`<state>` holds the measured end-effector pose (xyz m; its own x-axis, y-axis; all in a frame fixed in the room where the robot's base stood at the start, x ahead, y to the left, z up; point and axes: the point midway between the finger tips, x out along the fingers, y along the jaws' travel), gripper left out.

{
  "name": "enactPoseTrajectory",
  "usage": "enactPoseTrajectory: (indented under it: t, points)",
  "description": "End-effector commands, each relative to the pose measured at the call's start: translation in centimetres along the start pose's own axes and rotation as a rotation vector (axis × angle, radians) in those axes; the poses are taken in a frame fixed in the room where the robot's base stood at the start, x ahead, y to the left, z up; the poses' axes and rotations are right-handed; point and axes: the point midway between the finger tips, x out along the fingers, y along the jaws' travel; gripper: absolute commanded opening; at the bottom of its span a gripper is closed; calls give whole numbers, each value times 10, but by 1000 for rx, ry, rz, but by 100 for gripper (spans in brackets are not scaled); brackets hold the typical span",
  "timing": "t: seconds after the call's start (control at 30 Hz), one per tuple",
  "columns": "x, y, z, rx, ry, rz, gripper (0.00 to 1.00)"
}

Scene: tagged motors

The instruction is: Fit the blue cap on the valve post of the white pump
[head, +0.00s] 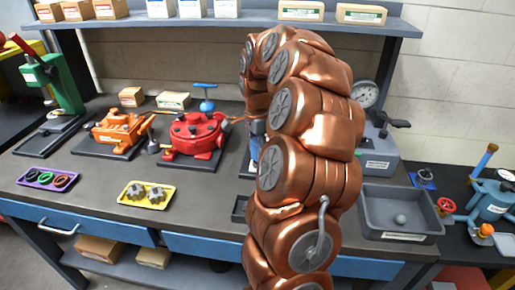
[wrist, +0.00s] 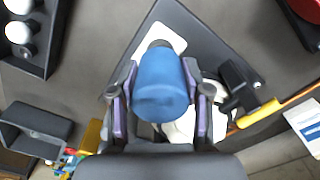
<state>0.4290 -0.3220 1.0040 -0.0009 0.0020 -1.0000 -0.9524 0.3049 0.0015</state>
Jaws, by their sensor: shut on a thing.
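The blue cap (wrist: 163,85) is between the two fingers of my gripper (wrist: 160,78) in the wrist view, and the gripper is shut on it. Beneath it are white parts of the white pump (wrist: 179,133), on a dark base plate (wrist: 190,32). A dark round piece shows just past the cap's far edge; I cannot tell whether it is the valve post. The cap hides much of the pump, so I cannot tell whether cap and post touch. In the head view my arm hides most of the pump and the cap.
A red pump (head: 194,135) and an orange motor (head: 120,128) stand to the left on the bench. A yellow tray (head: 132,198) and a purple tray (head: 36,177) lie in front. A grey bin (head: 400,222) is at the right.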

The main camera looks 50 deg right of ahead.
Motion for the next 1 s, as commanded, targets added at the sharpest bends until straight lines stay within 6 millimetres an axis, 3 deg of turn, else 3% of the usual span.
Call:
enactPoseTrajectory:
  t: [1.0]
  points:
    - [21,0,0,0,1,0,19]
